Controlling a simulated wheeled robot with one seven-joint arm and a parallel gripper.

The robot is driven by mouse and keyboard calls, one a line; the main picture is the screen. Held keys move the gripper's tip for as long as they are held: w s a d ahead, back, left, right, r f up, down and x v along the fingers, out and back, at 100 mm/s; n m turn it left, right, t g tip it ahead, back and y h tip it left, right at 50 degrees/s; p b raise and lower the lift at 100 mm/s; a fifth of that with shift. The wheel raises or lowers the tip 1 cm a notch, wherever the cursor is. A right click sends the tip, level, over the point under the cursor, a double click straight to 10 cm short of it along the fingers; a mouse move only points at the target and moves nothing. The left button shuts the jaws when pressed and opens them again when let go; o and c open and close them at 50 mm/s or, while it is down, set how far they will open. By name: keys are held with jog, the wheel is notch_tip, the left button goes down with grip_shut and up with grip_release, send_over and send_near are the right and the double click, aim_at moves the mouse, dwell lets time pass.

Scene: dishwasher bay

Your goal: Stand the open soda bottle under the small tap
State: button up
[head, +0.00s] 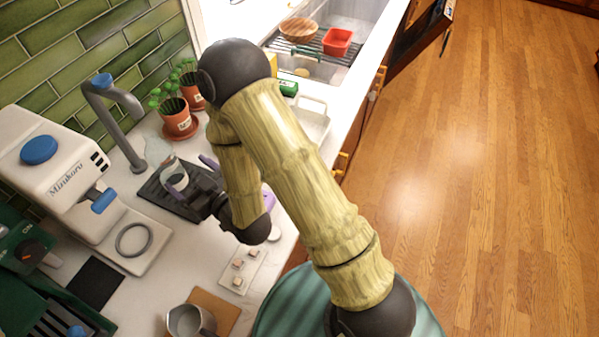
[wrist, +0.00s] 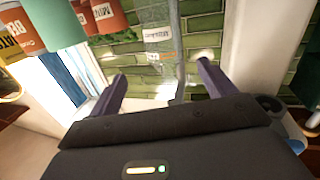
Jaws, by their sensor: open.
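The clear soda bottle (head: 176,174), with a white label, appears upright on the dark drip tray (head: 160,200) by the small tap. Its label (wrist: 157,36) shows ahead, between my fingers, in the wrist view. The small tap (head: 131,152) is a grey pipe with a blue top, and its spout hangs near the bottle's upper end. I cannot tell whether the spout is exactly over the mouth. My gripper (head: 198,179) is at the bottle's right side in the head view. Its purple fingers (wrist: 160,78) are spread, with no visible grip. The bottle's base is hard to make out.
A white coffee machine (head: 60,172) stands left of the tray. Potted herbs (head: 177,120) stand behind, near the green tile wall. A metal jug (head: 188,322) and a small tile with cubes (head: 240,268) are in front. A sink (head: 325,38) lies farther back.

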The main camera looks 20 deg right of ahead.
jog(key=w+d+m+g+h, duration=0.25)
jog(key=d+g+h, duration=0.3)
jog(key=d, duration=0.85)
jog(key=s+d+r+m+g+h, duration=0.3)
jog(key=s+d+m+g+h, duration=0.1)
jog(key=s+d, duration=0.8)
jog(key=shift+s+d+r+m+g, duration=0.25)
jog(key=shift+s+r+m+g, duration=0.35)
jog(key=shift+g, duration=0.55)
